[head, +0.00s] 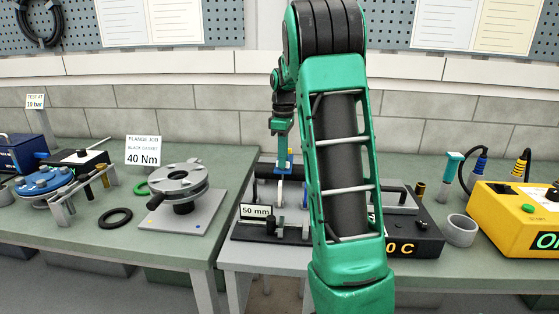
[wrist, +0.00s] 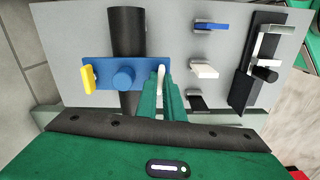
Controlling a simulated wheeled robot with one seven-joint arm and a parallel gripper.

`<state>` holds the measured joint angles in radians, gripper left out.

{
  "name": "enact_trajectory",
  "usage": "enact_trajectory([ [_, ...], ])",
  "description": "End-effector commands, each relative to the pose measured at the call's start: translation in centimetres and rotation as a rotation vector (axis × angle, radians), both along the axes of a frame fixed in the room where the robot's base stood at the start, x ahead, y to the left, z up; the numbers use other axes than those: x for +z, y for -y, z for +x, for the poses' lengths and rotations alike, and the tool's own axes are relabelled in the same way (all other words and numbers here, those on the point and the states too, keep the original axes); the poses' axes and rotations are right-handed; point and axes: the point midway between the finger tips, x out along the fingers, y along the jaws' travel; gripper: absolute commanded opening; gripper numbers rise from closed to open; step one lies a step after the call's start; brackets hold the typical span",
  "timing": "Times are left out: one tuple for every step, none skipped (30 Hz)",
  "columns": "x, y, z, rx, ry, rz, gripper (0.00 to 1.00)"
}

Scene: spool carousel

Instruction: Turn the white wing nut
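The white wing nut (wrist: 162,74) shows in the wrist view as a thin upright tab at the right end of a blue plate (wrist: 105,66). The plate crosses a dark pipe (wrist: 126,35) and carries a blue knob (wrist: 123,78) and a yellow wing nut (wrist: 88,79). My gripper (wrist: 163,84) has its two green fingers close on either side of the white tab. I cannot tell whether they press on it. The fingers hide its lower part.
Blue (wrist: 212,26), white (wrist: 205,71) and black (wrist: 196,99) tabs stand right of the plate, with a black clamp (wrist: 243,85) beyond. In the head view a "50 mm" sign (head: 256,211) stands in front, a flange stand (head: 179,190) left, a yellow box (head: 510,213) right.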

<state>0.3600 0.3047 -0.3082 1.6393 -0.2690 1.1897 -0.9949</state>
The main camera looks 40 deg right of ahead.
Motion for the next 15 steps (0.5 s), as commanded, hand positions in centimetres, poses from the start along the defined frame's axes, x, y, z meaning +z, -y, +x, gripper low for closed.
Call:
enact_trajectory([
  [0.05,0.04,0.04,-0.001,0.002,-0.001,0.0],
  [0.05,0.05,0.05,-0.003,0.002,-0.001,0.0],
  [0.05,0.05,0.05,-0.006,0.002,-0.001,0.0],
  [0.05,0.05,0.05,-0.01,0.002,-0.001,0.0],
  [0.06,0.05,0.05,-0.015,0.002,-0.001,0.0],
  [0.06,0.06,0.05,-0.024,0.002,-0.001,0.0],
  [0.07,0.06,0.05,-0.033,0.002,-0.002,0.0],
  [0.07,0.06,0.06,-0.043,0.002,-0.002,0.0],
  [0.07,0.05,0.07,-0.058,0.002,-0.002,0.0],
  [0.07,0.05,0.07,-0.073,0.002,-0.002,0.0],
  [0.08,0.04,0.08,-0.088,0.003,-0.002,0.0],
  [0.08,0.03,0.08,-0.112,0.003,-0.002,0.0],
  [0.08,0.03,0.08,-0.131,0.003,-0.002,0.0],
  [0.09,0.04,0.09,-0.153,0.003,-0.002,0.0],
  [0.09,0.06,0.08,-0.184,0.003,-0.002,0.0],
])
